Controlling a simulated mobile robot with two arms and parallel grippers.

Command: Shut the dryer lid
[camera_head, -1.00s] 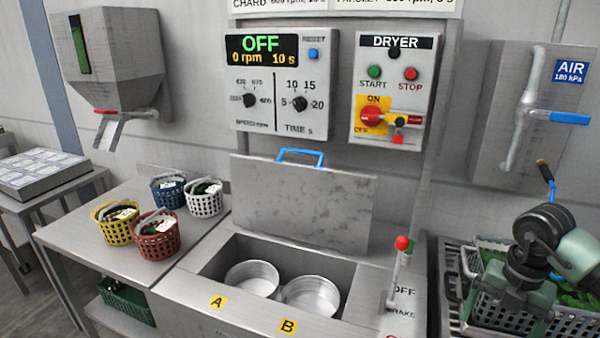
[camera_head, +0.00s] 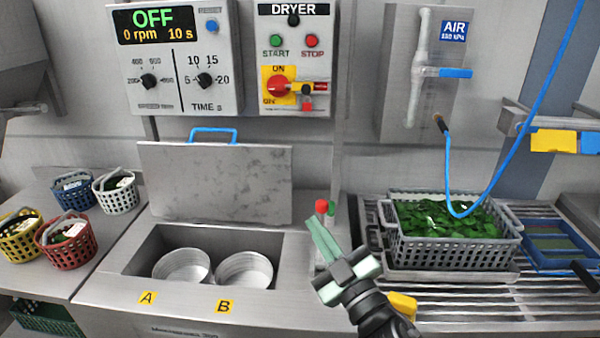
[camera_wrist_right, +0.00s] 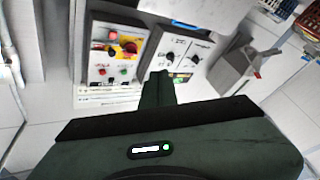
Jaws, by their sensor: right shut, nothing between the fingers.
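The dryer lid (camera_head: 215,186) is a grey metal panel with a blue handle (camera_head: 213,131) along its top edge. It stands upright, open, behind the dryer well (camera_head: 140,262). Two round metal baskets sit in the well, one (camera_head: 182,265) behind label A and one (camera_head: 244,269) behind label B. My right gripper (camera_head: 318,232) is shut and empty, to the right of the well and lower than the lid handle, apart from the lid in the picture. The right wrist view shows its dark fingers (camera_wrist_right: 158,88) together. My left gripper is not in view.
A red-knobbed brake lever (camera_head: 321,207) stands close behind my right gripper. The dryer control box (camera_head: 294,60) and the speed and time panel (camera_head: 180,60) hang above. Small baskets of greens stand left; a grey crate of greens (camera_head: 450,250) and blue hose (camera_head: 535,100) are right.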

